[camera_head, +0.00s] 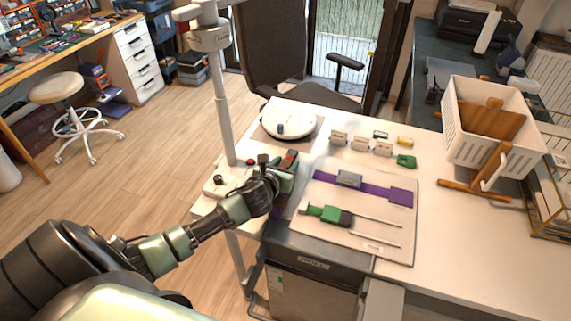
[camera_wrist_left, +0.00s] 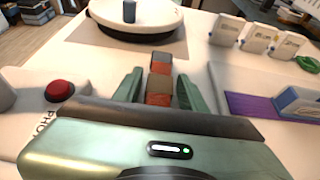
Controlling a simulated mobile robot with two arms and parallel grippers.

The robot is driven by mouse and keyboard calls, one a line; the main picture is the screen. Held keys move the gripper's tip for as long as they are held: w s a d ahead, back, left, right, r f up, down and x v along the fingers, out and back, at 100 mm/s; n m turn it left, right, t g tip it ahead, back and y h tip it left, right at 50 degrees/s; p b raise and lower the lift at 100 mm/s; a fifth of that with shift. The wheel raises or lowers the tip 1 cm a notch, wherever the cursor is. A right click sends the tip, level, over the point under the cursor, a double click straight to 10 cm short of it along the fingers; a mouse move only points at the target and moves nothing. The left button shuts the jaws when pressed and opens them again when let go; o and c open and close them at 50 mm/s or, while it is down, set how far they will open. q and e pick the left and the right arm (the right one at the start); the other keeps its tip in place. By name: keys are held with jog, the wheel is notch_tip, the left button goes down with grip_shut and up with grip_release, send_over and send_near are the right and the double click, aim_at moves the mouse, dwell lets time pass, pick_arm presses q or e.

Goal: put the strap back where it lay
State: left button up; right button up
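A purple strap (camera_head: 399,195) with a grey-blue buckle (camera_head: 349,179) lies across the white board (camera_head: 375,248). Both also show at the right edge of the left wrist view, the strap (camera_wrist_left: 255,107) and the buckle (camera_wrist_left: 300,103). My left gripper (camera_head: 288,165) is low over the table, left of the board and apart from the purple strap. In the left wrist view, a banded orange, brown and grey piece (camera_wrist_left: 160,88) lies between its two green fingers. I cannot tell whether they touch it. My right gripper is out of view.
A green tool (camera_head: 328,214) with two long rods lies on the board below the strap. A round white device (camera_head: 288,120), several small blocks (camera_head: 360,145) and a white crate (camera_head: 465,150) stand behind. A red button (camera_wrist_left: 60,91) is left of my gripper.

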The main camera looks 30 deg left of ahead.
pick_arm(q)
jog(key=shift+r, duration=0.1)
jog(key=shift+s+r, duration=0.1)
jog(key=shift+r, duration=0.05)
jog(key=v, duration=1.2)
jog(key=shift+p, duration=0.3)
jog(key=shift+f, duration=0.2)
